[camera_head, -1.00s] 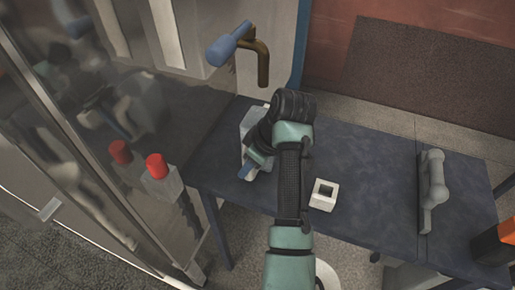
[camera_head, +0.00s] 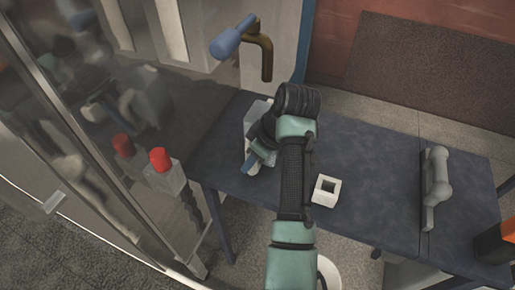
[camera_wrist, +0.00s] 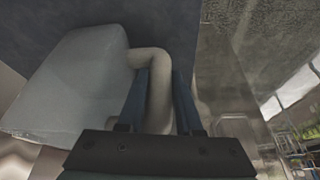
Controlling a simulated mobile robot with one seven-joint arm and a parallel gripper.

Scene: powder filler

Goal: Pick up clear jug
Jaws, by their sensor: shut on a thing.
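The clear jug (camera_head: 256,117) stands at the left part of the dark blue table, partly hidden behind my arm in the head view. In the wrist view the jug (camera_wrist: 70,85) is a large, pale, see-through block on the left. Its curved handle (camera_wrist: 152,62) runs between the two blue fingers of my gripper (camera_wrist: 160,100). My gripper (camera_head: 252,163) is shut on this handle. In the head view the fingers are beside the jug's near side, and the handle is hidden. I cannot tell whether the jug's base touches the table.
A white square hollow block (camera_head: 326,190) lies right of my arm on the table (camera_head: 375,165). A grey handle (camera_head: 435,185) is further right. A red button (camera_head: 160,158) and glass panel are at left.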

